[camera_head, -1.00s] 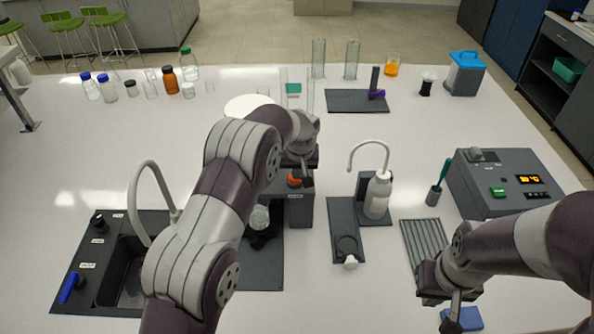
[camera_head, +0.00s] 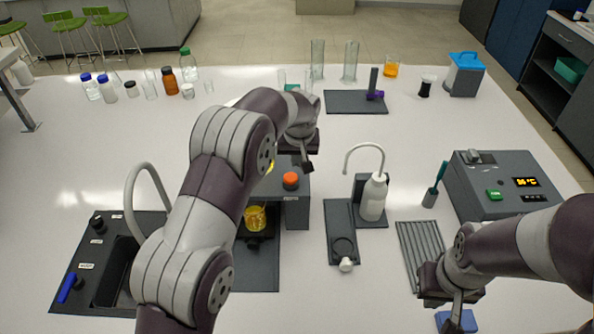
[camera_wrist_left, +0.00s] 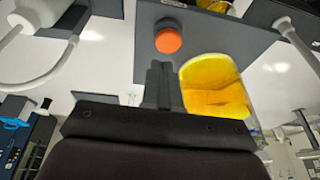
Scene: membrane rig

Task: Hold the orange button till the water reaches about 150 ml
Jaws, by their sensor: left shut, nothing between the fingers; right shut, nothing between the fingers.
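The orange button (camera_head: 290,181) sits on top of the dark grey rig (camera_head: 297,213) and also shows in the left wrist view (camera_wrist_left: 168,40). My left gripper (camera_head: 307,166) is shut and empty, just behind the button and apart from it in the picture. Its fingers (camera_wrist_left: 160,75) show in the wrist view. A beaker of yellow liquid (camera_head: 256,217) stands under the rig; I cannot read its level. A clear vessel with yellow liquid (camera_wrist_left: 215,88) stands beside the fingers, mostly hidden by my arm in the head view. My right gripper (camera_head: 456,302) is shut and empty at the front right.
A blue block (camera_head: 457,321) lies below my right gripper. A white wash bottle (camera_head: 374,197), a dark stand (camera_head: 340,222) and a grey instrument (camera_head: 501,184) are to the right. A sink with a tap (camera_head: 112,265) is at the left. Glassware stands at the back.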

